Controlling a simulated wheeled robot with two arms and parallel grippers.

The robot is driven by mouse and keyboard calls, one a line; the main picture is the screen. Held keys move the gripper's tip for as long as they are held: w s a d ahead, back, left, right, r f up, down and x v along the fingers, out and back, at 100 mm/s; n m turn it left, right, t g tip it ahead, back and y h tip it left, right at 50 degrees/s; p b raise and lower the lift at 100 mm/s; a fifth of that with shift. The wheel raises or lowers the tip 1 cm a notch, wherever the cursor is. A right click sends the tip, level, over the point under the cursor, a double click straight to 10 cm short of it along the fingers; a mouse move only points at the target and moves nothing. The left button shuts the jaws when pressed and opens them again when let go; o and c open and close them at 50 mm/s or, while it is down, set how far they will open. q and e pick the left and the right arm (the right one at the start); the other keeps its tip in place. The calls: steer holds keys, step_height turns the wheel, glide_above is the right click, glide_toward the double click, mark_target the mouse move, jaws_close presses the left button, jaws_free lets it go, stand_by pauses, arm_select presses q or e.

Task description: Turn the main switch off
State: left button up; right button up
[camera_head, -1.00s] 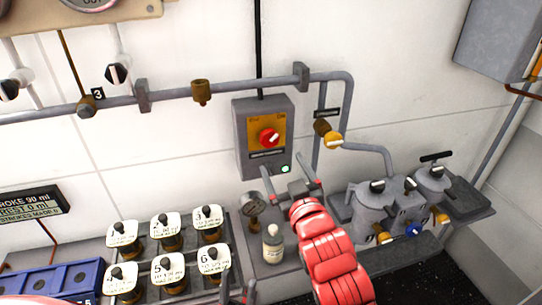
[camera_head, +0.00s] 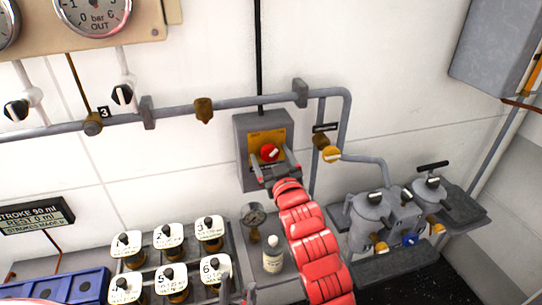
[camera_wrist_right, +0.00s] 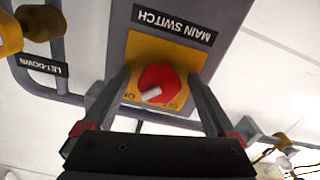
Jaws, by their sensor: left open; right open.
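The main switch is a red knob (camera_head: 269,152) with a white pointer, on a yellow plate (camera_head: 265,137) of a grey wall box (camera_head: 245,123). In the right wrist view the knob (camera_wrist_right: 165,78) sits below an upside-down MAIN SWITCH label (camera_wrist_right: 173,22). Its white pointer slants down to the left. My right gripper (camera_head: 272,160) is open in front of the box. Its fingers stand on either side of the knob; contact cannot be told. The box's lower part is hidden by this gripper. My left gripper (camera_head: 237,292) is open at the bottom edge, only partly in view.
A grey pipe (camera_head: 180,112) with brass fittings runs along the wall. A yellow-handled valve (camera_head: 331,154) is right of the box. Below are a gauge (camera_head: 253,215), a white bottle (camera_head: 272,255), several numbered white-topped containers (camera_head: 168,235) and grey canisters (camera_head: 370,210).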

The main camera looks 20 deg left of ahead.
steer(key=c, duration=1.4)
steer(key=shift+o, duration=0.2)
